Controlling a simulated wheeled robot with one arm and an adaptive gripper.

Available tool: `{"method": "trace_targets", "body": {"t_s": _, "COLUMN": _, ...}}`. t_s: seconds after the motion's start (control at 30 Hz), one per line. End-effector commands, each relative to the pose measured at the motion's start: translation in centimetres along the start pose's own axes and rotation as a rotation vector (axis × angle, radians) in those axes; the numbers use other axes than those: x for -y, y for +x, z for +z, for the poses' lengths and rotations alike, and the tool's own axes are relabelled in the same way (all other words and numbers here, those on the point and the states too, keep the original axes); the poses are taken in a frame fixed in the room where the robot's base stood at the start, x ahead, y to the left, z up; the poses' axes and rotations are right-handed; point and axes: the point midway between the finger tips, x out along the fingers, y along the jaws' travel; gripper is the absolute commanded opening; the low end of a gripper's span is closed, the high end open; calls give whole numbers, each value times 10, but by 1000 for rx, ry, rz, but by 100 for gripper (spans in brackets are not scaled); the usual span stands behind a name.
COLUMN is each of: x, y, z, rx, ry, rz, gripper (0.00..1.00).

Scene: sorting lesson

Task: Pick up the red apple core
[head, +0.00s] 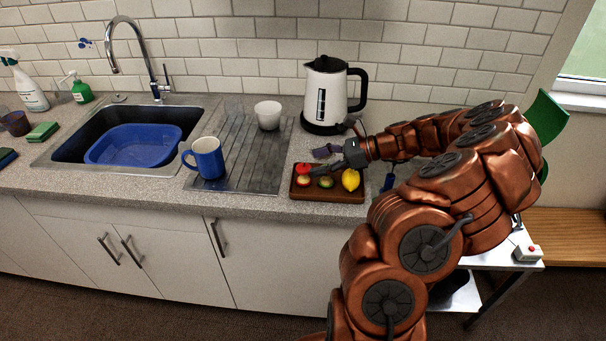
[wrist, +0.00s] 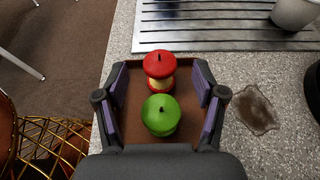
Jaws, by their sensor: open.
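The red apple core (wrist: 159,66) has a red top with a dark stem and a pale waist. In the head view it (head: 303,169) is at the left of a brown tray (head: 340,197). A green apple core (wrist: 160,115) is nearer my palm in the wrist view; it also shows in the head view (head: 326,183). My gripper (wrist: 160,82) is open over the tray, its purple-padded fingers on either side of the cores. The red core is at the fingertip end, with gaps on both sides. I see no contact with it.
A yellow lemon (head: 350,180) lies at the tray's right. A blue mug (head: 208,160) and a white cup (head: 268,115) stand on the draining board (head: 245,175) to the left. A kettle (head: 325,95) stands behind. A wet brown stain (wrist: 254,110) marks the counter.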

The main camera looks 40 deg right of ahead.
Motion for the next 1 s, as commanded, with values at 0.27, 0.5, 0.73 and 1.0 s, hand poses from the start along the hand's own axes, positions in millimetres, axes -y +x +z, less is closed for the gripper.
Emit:
{"method": "trace_targets", "body": {"t_s": 0.27, "x": 0, "y": 33, "z": -2, "rx": 0, "ry": -2, "rz": 2, "gripper": 70}}
{"method": "trace_targets", "body": {"t_s": 0.5, "x": 0, "y": 47, "z": -5, "rx": -1, "ry": -2, "rz": 0, "gripper": 70}}
{"method": "trace_targets", "body": {"t_s": 0.73, "x": 0, "y": 47, "z": -5, "rx": -1, "ry": -2, "rz": 0, "gripper": 57}}
{"method": "trace_targets", "body": {"t_s": 1.0, "x": 0, "y": 47, "z": -5, "rx": -1, "ry": -2, "rz": 0, "gripper": 29}}
